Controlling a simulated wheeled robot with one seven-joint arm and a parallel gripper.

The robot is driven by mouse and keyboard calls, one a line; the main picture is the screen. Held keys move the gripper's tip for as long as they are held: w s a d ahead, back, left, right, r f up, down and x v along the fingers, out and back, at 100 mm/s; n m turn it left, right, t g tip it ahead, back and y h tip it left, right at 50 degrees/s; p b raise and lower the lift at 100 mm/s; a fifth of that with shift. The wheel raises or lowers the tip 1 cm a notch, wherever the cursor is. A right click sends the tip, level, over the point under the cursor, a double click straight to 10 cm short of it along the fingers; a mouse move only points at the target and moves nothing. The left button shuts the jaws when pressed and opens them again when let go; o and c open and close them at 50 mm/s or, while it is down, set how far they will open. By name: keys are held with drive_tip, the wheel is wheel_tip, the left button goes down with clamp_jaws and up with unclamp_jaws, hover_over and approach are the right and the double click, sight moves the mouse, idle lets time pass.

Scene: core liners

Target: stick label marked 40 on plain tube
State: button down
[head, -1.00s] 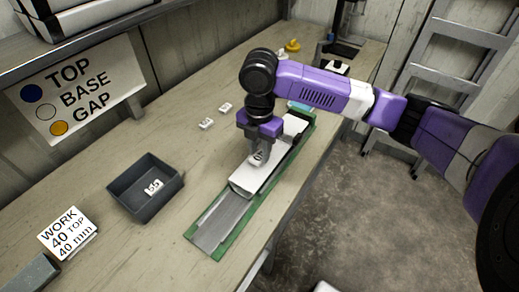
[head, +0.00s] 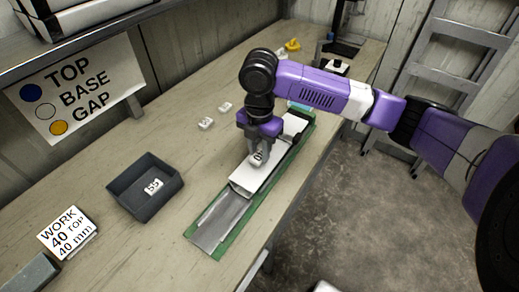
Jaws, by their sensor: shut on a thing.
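The plain white tube (head: 255,182) lies lengthwise in a green-edged tray (head: 217,236) on the bench. My gripper (head: 257,158) points down over the tube's middle and is shut on a small white label (head: 257,160). The label is at or just above the tube's top; I cannot tell whether it touches. Its marking is too small to read. The tube's far part is partly hidden by my gripper and arm.
A dark bin (head: 145,187) holds a label marked 55 (head: 153,186). Two small white labels lie loose, one nearer (head: 206,123) and one farther (head: 225,107). A card (head: 67,233) reads WORK 40 TOP 40 mm. A sign (head: 80,92) reads TOP BASE GAP.

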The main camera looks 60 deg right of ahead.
drive_tip(key=shift+f+b, duration=0.75)
drive_tip(key=shift+f, duration=0.35)
idle(0.4)
drive_tip(key=c, duration=0.6)
unclamp_jaws()
drive_tip(key=shift+o, duration=0.2)
drive_tip(key=shift+r, duration=0.15)
drive_tip(key=shift+r+p, duration=2.75)
drive_tip(key=shift+r, duration=0.65)
